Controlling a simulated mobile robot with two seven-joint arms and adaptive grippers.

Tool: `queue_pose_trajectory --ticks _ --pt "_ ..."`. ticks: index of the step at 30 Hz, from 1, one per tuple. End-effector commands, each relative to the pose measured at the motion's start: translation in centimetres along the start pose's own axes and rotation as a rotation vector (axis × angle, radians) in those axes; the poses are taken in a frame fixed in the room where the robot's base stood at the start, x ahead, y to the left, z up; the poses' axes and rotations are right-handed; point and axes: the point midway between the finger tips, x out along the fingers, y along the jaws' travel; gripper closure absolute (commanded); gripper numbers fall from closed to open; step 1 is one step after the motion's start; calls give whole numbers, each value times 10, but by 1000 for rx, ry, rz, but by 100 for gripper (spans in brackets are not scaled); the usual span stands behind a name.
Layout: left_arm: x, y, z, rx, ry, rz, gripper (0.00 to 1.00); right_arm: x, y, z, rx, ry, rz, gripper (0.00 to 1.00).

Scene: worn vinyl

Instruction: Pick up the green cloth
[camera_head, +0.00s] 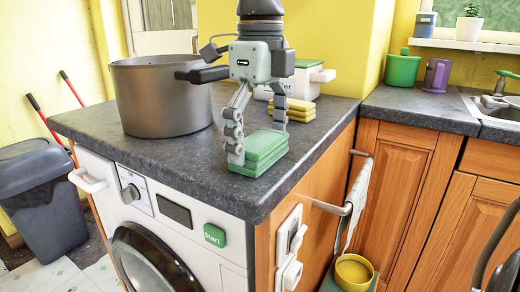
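The green cloth (262,152) lies folded in a small stack near the front edge of the dark counter. My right gripper (256,140) comes down over it from above with its fingers spread. One finger is at the cloth's left side and the other is at its far side. Whether the fingers touch the cloth is hard to tell. A gap shows between the palm and the cloth. My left gripper is not in view.
A large grey pot (163,100) stands left of my gripper on the counter (190,160). Folded yellow cloths (297,107) and a white lidded container (303,82) lie close behind the green cloth. A washing machine (165,215) is below.

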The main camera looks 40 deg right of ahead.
Motion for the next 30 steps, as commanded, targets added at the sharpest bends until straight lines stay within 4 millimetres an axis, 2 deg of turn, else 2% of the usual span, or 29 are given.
queue_pose_trajectory --ticks 1,6,14,17,24,30 --pt "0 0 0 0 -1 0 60 0 0 0 0 0 0 10" --pt "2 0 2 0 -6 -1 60 0 0 0 0 0 0 30" --pt "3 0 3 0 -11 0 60 -3 0 0 1 -1 -1 30" --pt "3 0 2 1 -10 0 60 -15 -1 1 1 -2 -2 30" --pt "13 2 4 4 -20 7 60 -64 0 1 1 -3 -2 30" --pt "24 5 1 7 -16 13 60 -93 0 1 0 0 -1 30"
